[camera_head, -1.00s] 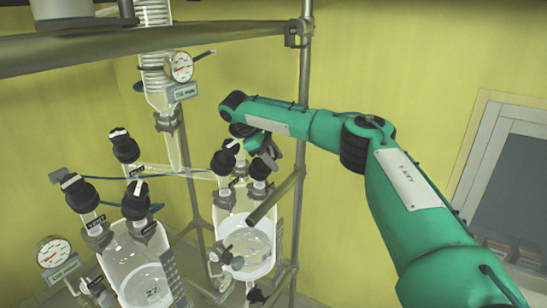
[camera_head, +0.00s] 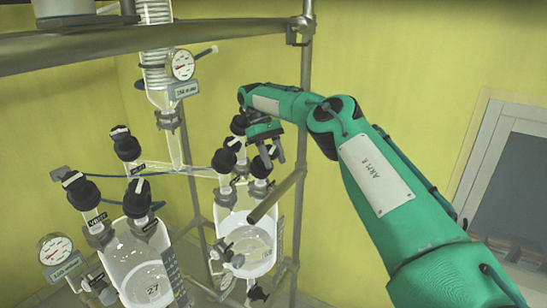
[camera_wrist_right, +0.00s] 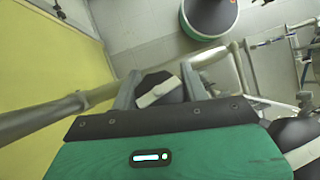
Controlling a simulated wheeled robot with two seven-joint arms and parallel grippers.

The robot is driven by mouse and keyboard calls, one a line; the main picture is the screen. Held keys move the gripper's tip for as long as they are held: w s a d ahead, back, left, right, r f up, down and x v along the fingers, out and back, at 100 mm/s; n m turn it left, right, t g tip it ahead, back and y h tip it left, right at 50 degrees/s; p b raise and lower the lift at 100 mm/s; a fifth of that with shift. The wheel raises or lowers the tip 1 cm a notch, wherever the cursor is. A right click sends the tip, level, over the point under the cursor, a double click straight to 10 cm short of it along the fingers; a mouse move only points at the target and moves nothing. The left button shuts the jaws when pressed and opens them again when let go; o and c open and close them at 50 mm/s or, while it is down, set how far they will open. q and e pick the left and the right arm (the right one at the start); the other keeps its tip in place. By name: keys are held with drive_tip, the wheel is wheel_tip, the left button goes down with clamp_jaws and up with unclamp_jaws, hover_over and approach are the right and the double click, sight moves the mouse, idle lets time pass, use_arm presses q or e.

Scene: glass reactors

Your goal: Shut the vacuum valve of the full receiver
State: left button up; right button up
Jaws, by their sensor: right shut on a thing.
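Two glass receivers stand side by side: the left one (camera_head: 133,264), marked 27, and the right one (camera_head: 238,207), where a liquid level shows. I cannot tell for sure which is full. Each carries black valve knobs with white stripes on its necks. My right gripper (camera_head: 270,152) reaches down from above onto the front right knob of the right receiver. In the right wrist view, the gripper (camera_wrist_right: 158,92) is shut on this black knob (camera_wrist_right: 158,84), whose white stripe runs slanted between the fingers. The knob's label is hidden. My left gripper is out of view.
A metal post (camera_head: 304,130) and a slanted bar (camera_head: 277,196) stand close to the right receiver. Other knobs (camera_head: 224,160) sit just left of the gripper. A gauge (camera_head: 182,65) and a coiled glass condenser (camera_head: 153,50) are behind. The yellow wall side is clear.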

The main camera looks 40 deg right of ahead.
drive_tip(key=shift+f, duration=0.15)
idle(0.3)
drive_tip(key=o, duration=1)
drive_tip(key=shift+s+r, duration=0.1)
drive_tip(key=shift+r, duration=0.1)
